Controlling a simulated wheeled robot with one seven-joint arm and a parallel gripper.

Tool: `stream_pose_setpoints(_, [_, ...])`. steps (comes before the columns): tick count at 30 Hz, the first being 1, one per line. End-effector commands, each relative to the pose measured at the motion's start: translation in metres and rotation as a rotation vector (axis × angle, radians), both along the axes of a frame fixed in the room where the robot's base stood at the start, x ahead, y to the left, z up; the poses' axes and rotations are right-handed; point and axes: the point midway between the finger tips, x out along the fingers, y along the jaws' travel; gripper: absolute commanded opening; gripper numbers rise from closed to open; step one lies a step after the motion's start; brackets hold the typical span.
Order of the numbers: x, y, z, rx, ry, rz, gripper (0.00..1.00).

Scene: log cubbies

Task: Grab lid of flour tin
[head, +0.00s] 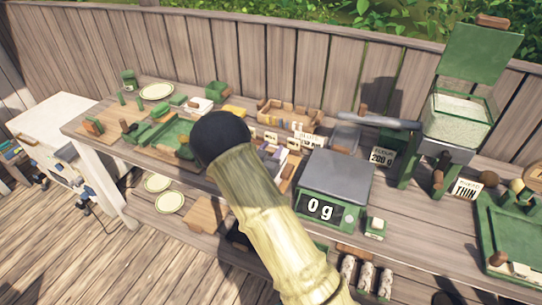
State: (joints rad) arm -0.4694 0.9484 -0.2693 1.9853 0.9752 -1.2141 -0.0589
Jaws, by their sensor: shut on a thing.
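The flour tin (458,116) is a green-edged box with pale flour inside, at the upper right of the head view. Its green lid (483,52) stands raised at the tin's back, with a brown wooden grip (493,20) on its top edge. The tin's top is open and the flour shows. I see no gripper fingers in this view, so I cannot see how my gripper sits relative to the lid.
A scale (335,180) reading 0 g stands mid-bench. A grey bar (381,121) lies left of the tin. A card (382,158) reads FLOUR 200 g. A green tray (510,245) is at the right. Trays and boxes crowd the left. A plank fence (240,55) runs behind.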

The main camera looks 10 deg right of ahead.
Motion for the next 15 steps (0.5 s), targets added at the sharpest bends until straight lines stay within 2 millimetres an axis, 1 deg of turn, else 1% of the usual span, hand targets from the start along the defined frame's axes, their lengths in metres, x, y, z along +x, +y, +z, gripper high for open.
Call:
stream_pose_setpoints(1, [0.0,0.0,0.009,0.001,-0.005,0.0,0.16])
stream_pose_setpoints(3, [0.0,0.0,0.022,0.002,-0.005,0.0,0.16])
stream_pose_setpoints(9, [0.0,0.001,0.056,0.002,-0.004,0.001,0.16])
stream_pose_setpoints(12, [0.0,0.0,0.068,0.001,-0.003,0.0,0.16])
stream_pose_setpoints(15, [0.0,0.0,0.074,0.001,-0.001,0.0,0.16])
